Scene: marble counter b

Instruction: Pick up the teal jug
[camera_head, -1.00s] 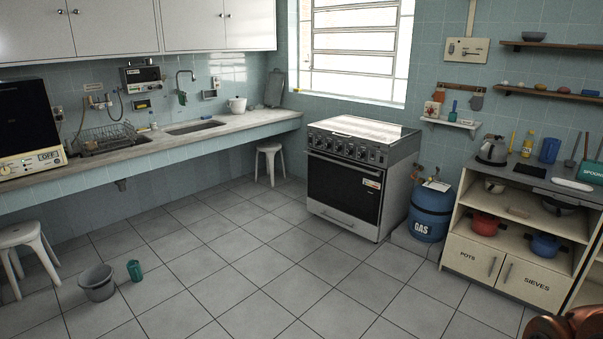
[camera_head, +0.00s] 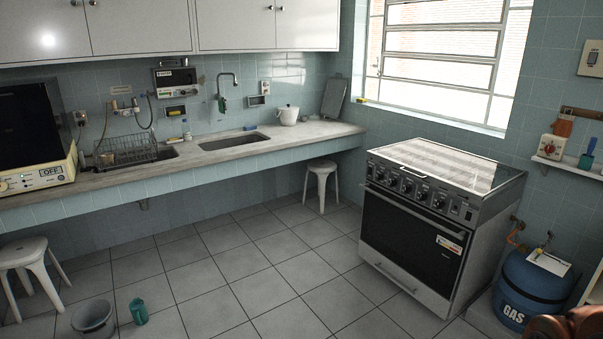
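A small teal jug (camera_head: 139,311) stands on the tiled floor at the lower left, just right of a grey bucket (camera_head: 93,319). It appears upright, with clear floor on its right side. My gripper does not show; only a blurred reddish-brown part of my own body shows at the bottom right corner.
A white stool (camera_head: 30,262) stands left of the bucket, and another stool (camera_head: 320,186) is under the counter (camera_head: 330,133). The stove (camera_head: 420,230) and blue gas cylinder (camera_head: 530,288) are on the right. The middle floor is free.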

